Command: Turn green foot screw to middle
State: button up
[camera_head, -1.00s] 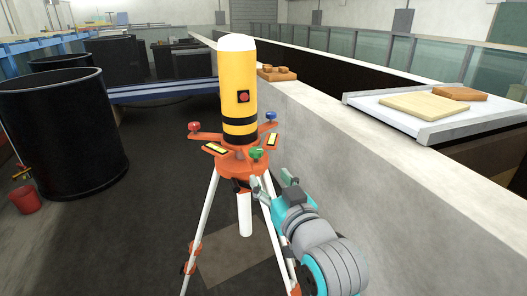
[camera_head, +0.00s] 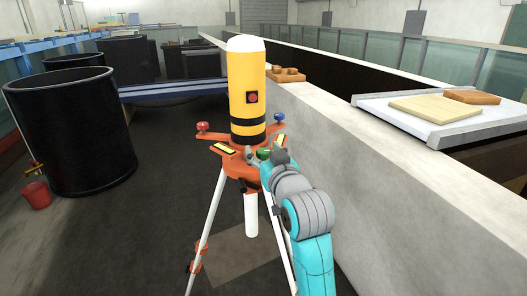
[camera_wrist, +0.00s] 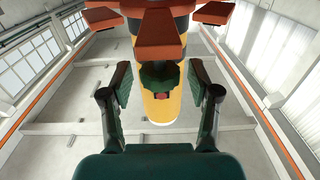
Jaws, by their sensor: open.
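The green foot screw (camera_head: 263,153) sits on the near arm of the orange tripod head (camera_head: 234,166). In the wrist view the green screw (camera_wrist: 159,74) is between my two spread fingers, with a gap on each side. My gripper (camera_head: 266,157) is open around the screw at the tripod head, partly hiding it; it also shows in the wrist view (camera_wrist: 160,84). A yellow cylinder (camera_head: 245,85) with black bands and a red button stands upright on the head. A red foot screw (camera_head: 202,126) is at the left and a blue one (camera_head: 279,117) at the right.
White tripod legs (camera_head: 213,220) stand below the head. A pale flume wall (camera_head: 370,165) runs close on the right. A white table (camera_head: 430,115) with boards lies beyond it. A black tank (camera_head: 70,135) and red bucket (camera_head: 37,195) stand at the left.

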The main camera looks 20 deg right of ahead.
jog(key=shift+w, duration=0.2)
grip_shut()
jog(key=shift+a+m+h, duration=0.1)
jog(key=shift+m+h, duration=0.2)
jog(key=shift+h, duration=0.2)
jog(key=m+h, duration=0.2)
jog(key=h, duration=0.1)
jog(key=shift+g+h, duration=0.3)
jog(key=shift+h, duration=0.1)
jog(key=m+g+h, duration=0.1)
jog(key=m+h, duration=0.1)
jog(key=h, duration=0.1)
jog(key=m+g+h, duration=0.1)
jog(key=m+h, duration=0.1)
jog(key=h, duration=0.1)
jog(key=shift+m+g, duration=0.3)
jog(key=m+g+h, duration=0.4)
jog(key=g, duration=0.1)
jog(key=shift+h, duration=0.3)
jog(key=shift+m+g+h, duration=1.1)
jog(key=shift+m+g, duration=0.7)
jog(key=shift+g, duration=0.5)
